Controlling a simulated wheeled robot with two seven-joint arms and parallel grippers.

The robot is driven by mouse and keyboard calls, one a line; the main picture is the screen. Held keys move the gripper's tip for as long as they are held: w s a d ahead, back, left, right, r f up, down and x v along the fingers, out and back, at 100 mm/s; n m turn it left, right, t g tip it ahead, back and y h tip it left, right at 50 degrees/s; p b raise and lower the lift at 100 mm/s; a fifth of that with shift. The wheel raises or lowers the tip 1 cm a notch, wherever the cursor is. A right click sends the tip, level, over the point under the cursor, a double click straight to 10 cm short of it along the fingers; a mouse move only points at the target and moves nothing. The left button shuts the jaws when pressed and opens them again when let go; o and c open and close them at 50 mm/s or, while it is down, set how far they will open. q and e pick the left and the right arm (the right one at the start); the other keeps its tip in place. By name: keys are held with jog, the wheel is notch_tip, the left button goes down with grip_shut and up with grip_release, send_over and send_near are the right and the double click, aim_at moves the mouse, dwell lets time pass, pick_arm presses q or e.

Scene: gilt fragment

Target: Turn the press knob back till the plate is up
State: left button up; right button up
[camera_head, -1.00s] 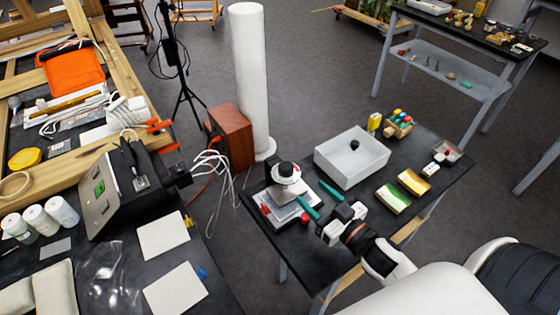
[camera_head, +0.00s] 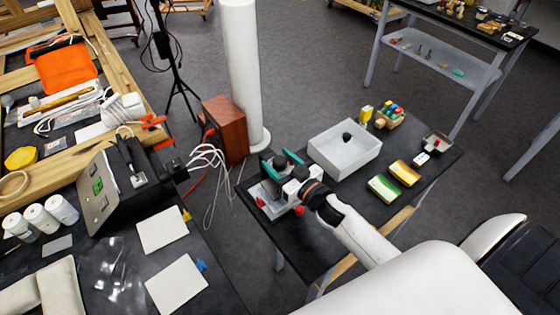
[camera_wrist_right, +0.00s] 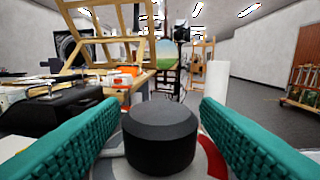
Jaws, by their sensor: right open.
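My right gripper (camera_head: 280,160) is at the small press (camera_head: 264,194) on the left end of the black table, and its hand hides most of the press. In the right wrist view the black press knob (camera_wrist_right: 160,138) sits between my two teal fingers, which are open with a gap on either side of the knob. Below the knob a light round part with a red patch (camera_wrist_right: 212,158) shows. The press plate's height cannot be told, since the hand covers it. My left gripper is not in view.
A white bin (camera_head: 345,152) with a dark item in it stands right of the press. A white column (camera_head: 240,80) and wooden box (camera_head: 225,130) stand behind. Another cluttered table is at the left.

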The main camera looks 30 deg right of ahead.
jog(key=c, duration=1)
jog(key=shift+n+y, duration=0.4)
jog(key=n+g+y, duration=0.1)
jog(key=y, duration=0.2)
jog(key=shift+d+n, duration=0.1)
jog(key=shift+n, duration=0.3)
jog(key=n+g+y, duration=0.2)
jog(key=y, duration=0.1)
jog(key=shift+f+n+b, duration=0.1)
jog(key=shift+n+b, duration=0.2)
jog(key=shift+n, duration=0.1)
jog(key=n+g+y+b, duration=0.2)
jog(key=g+b, duration=0.1)
jog(key=n+g+y+b, duration=0.2)
jog(key=n+g+b, duration=0.1)
jog(key=g+b, duration=0.1)
jog(key=n+g+y+b, duration=0.3)
jog(key=g, duration=0.1)
jog(key=shift+w+f, duration=0.1)
jog(key=shift+n+g+b, duration=1.1)
jog(key=shift+g+b, duration=0.1)
jog(key=shift+g, duration=0.6)
jog(key=shift+r, duration=0.2)
